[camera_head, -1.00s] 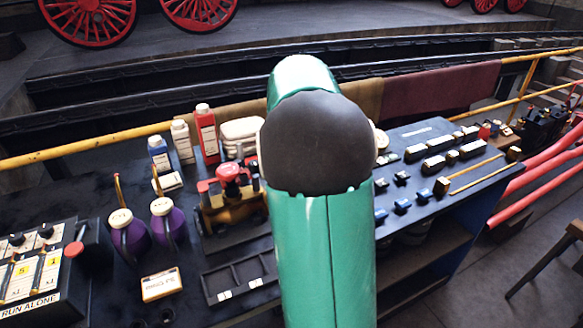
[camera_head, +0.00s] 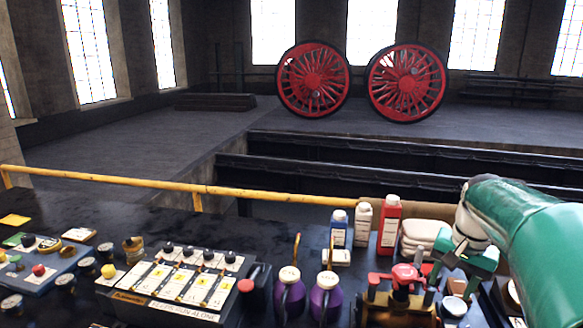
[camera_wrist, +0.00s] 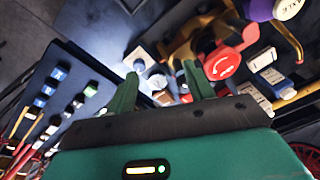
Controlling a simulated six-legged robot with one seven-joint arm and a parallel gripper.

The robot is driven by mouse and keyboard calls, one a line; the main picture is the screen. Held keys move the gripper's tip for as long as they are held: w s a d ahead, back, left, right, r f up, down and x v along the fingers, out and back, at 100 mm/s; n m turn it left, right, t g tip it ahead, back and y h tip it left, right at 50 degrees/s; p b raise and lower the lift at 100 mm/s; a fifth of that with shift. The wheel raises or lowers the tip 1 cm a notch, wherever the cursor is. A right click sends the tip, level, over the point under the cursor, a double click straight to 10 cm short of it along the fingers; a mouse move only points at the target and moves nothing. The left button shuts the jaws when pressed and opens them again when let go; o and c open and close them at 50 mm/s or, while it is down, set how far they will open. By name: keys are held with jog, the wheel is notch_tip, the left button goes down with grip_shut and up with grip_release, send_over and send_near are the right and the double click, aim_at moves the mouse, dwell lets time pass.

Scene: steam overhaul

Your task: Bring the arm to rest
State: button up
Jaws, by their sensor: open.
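My green arm (camera_head: 530,235) reaches in from the right edge of the head view and bends down over the bench. My gripper (camera_head: 455,262) is above the bench, close to a red-topped brass device (camera_head: 402,285); I cannot tell whether it touches anything. In the wrist view my gripper (camera_wrist: 160,82) has its two green fingers spread apart with nothing held between them. Pale round-topped parts (camera_wrist: 148,65) lie beyond the fingers, and the device's red knob (camera_wrist: 222,63) is just right of them.
A control box (camera_head: 180,282) is to the left. A yellow rail (camera_head: 240,192) runs along the bench's back. Red wheels (camera_head: 313,80) stand far behind.

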jog(key=s+a+f+n+t, duration=0.1)
jog(key=s+a+n+t, duration=0.1)
jog(key=s+a+n, duration=0.2)
jog(key=s+a+f+n+t, duration=0.1)
jog(key=s+a+n, duration=0.3)
jog(key=s+a, duration=0.6)
jog(key=a+t, duration=0.1)
jog(key=a, duration=0.6)
jog(key=shift+s+a+n, duration=0.2)
jog(key=shift+s+n, duration=0.1)
jog(key=shift+s, duration=0.05)
